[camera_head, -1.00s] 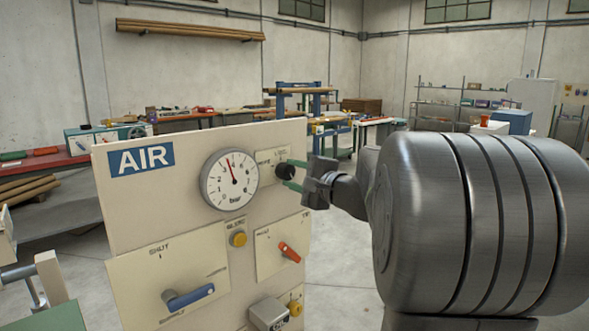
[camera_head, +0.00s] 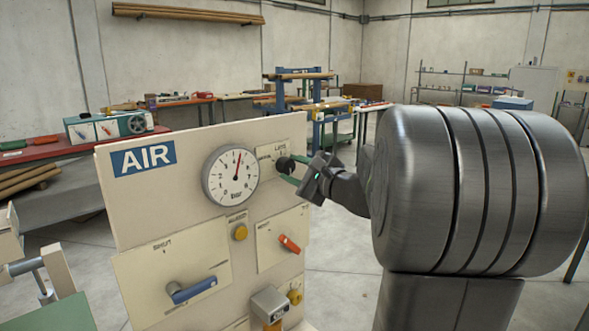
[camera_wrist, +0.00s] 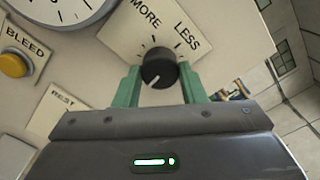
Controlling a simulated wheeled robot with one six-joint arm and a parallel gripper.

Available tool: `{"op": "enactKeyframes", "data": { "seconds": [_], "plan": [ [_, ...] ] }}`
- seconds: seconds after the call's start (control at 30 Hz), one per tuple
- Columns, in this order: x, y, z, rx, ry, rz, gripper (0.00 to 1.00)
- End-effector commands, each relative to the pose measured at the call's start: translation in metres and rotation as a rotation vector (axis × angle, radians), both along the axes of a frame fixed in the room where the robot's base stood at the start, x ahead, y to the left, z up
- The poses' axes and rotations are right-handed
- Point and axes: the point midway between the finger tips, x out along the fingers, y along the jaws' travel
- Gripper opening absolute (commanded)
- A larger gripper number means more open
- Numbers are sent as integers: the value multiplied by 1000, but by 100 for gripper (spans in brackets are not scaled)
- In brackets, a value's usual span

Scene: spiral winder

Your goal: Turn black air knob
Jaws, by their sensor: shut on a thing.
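The black air knob (camera_head: 285,165) sits at the upper right of the beige AIR panel (camera_head: 130,215), right of the round gauge (camera_head: 231,177). My gripper (camera_head: 289,171) reaches it from the right, with its green fingers shut on the knob. In the wrist view the knob (camera_wrist: 159,67) is between the two green fingers (camera_wrist: 159,88), under a plate marked MORE and LESS. A white line on the knob points to the lower left. The gauge needle points up, slightly right. The far side of the knob is hidden.
Below on the panel are a yellow button (camera_head: 240,232), an orange lever (camera_head: 289,243), a blue handle (camera_head: 193,290) and a yellow knob (camera_head: 295,297). Workbenches stand behind. The floor right of the panel is mostly open.

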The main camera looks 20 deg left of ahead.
Motion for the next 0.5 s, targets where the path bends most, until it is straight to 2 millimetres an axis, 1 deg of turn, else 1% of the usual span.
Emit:
{"op": "enactKeyframes", "data": {
  "seconds": [0.2,0.23,0.3,0.33,0.5],
  "plan": [
    [0,0,-1,-2,1,-1,14],
    [0,0,-1,-2,1,-1,43],
    [0,0,-1,-1,1,0,56],
    [0,0,-1,-1,1,0,59],
    [0,0,-1,-1,1,0,59]
  ]
}}
